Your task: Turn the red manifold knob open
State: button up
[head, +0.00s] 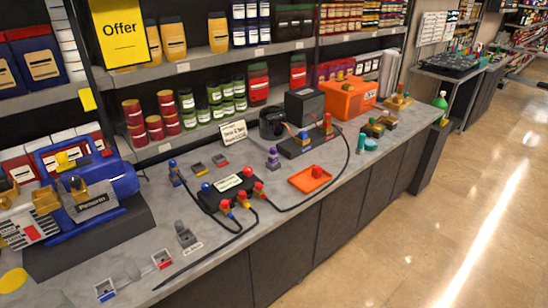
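A black manifold (215,199) with a white label lies on the grey counter near the middle of the head view. A round red knob (247,171) sits at its far right end, and a blue knob (206,187) sits at its left end. Several red-topped brass fittings (243,198) line its front side, with black hoses attached. The red knob's turn position is too small to tell. My gripper is not in view.
A blue pump (105,185) stands on the left. A black pump (305,140) stands behind the manifold, and an orange tray (310,179) lies to its right. Black hoses (285,209) cross the counter (200,262). The aisle floor (420,220) is clear.

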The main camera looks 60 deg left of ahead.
aim_at(248, 170)
jog(key=u, duration=0.05)
jog(key=i, duration=1.45)
jog(key=u, duration=2.1)
jog(key=k, duration=0.2)
jog(key=u, duration=1.9)
jog(key=i, duration=0.95)
jog(key=u, duration=0.3)
